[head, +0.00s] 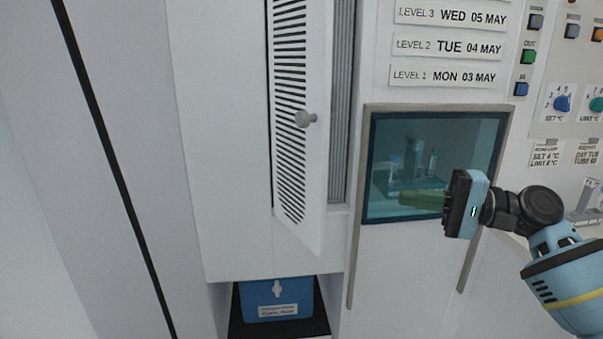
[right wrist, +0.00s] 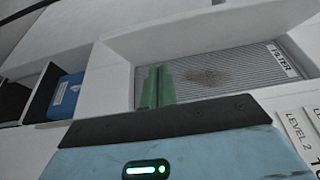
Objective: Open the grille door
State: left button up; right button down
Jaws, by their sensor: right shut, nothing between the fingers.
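The grille door (head: 291,175) is a white panel with dark slots and a round grey knob (head: 305,118), left of centre in the head view. It stands open, swung out from its frame, and the grey pleated filter (head: 342,100) shows beside its right edge. In the right wrist view the filter (right wrist: 235,75) lies in its recess with a brown stain and a FILTER label. My right gripper (head: 405,200) is shut and empty, right of the door and apart from it, in front of the dark window. Its green fingers (right wrist: 155,88) also show in the right wrist view. My left gripper is out of view.
A teal-tinted window (head: 385,150) with a grey frame is behind my right gripper. A blue labelled box (head: 275,300) sits in a niche below the door. Date signs, dials and coloured buttons fill the upper right wall. The wall left of the door is bare.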

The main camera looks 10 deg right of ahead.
jog(key=p, duration=0.2)
send_near(326, 196)
jog(key=w+a, duration=0.3)
jog(key=w, duration=0.2)
jog(key=a, duration=0.1)
jog(key=s+a, duration=0.1)
jog(key=a, duration=0.1)
jog(key=shift+s+f+p, duration=0.1)
jog(key=shift+s+p, duration=0.15)
jog(key=shift+p, duration=0.1)
jog(key=shift+f, duration=0.1)
